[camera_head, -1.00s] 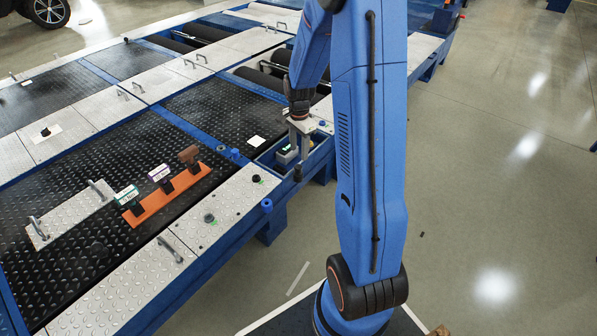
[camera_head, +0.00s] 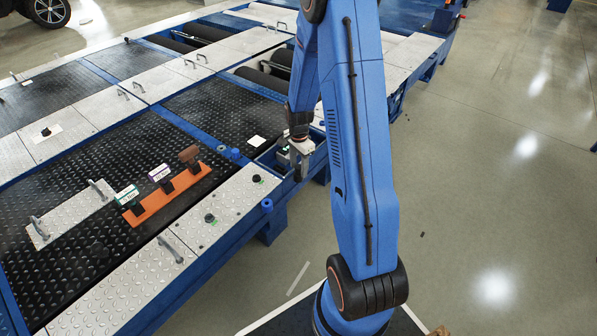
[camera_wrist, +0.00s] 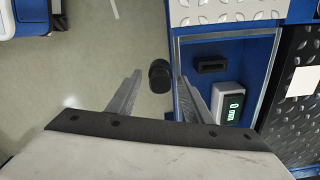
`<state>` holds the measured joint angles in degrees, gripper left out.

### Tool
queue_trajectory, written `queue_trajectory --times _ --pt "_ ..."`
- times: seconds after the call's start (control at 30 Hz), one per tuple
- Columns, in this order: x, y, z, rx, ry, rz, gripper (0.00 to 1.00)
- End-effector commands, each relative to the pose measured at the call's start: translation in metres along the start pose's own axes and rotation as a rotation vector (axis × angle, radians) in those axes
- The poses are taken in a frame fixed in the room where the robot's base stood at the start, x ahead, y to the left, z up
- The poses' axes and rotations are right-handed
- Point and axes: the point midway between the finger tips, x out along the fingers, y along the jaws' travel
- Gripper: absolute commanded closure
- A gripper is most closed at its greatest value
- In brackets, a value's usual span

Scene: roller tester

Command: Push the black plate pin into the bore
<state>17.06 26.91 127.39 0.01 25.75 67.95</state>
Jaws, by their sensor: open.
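A black pin with a round head (camera_wrist: 160,75) shows in the wrist view at the outer side of the blue frame. In the head view it shows as a small dark piece (camera_head: 297,174) just below my gripper. My gripper (camera_head: 299,165) is open. In the wrist view its two fingertips (camera_wrist: 160,78) stand left and right of the pin's head, with a gap on each side. I cannot tell how deep the pin sits, and its bore is hidden.
A blue recess holds a box with a lit green display (camera_wrist: 236,106) and a black slotted block (camera_wrist: 211,65). An orange rack (camera_head: 152,209) with several labelled pieces stands on the black tread plate. Dark knobs (camera_head: 256,179) sit on the metal plates. Open floor lies to the right.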

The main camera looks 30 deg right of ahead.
Motion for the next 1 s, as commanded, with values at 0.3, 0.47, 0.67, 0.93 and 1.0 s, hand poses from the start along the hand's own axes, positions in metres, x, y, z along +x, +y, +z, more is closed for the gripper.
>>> queue_trajectory --times 0.3,0.47,0.67,0.93,1.0 --pt "-0.001 0.000 0.000 0.000 0.000 -0.001 0.90" --pt "-0.001 0.000 0.000 0.000 0.000 -0.001 1.00" --pt "-0.003 -0.001 0.000 0.000 0.001 -0.002 1.00" --pt "-0.037 -0.001 -0.001 0.000 0.002 -0.005 1.00" --pt "-0.050 -0.001 -0.001 0.000 0.002 -0.006 1.00"
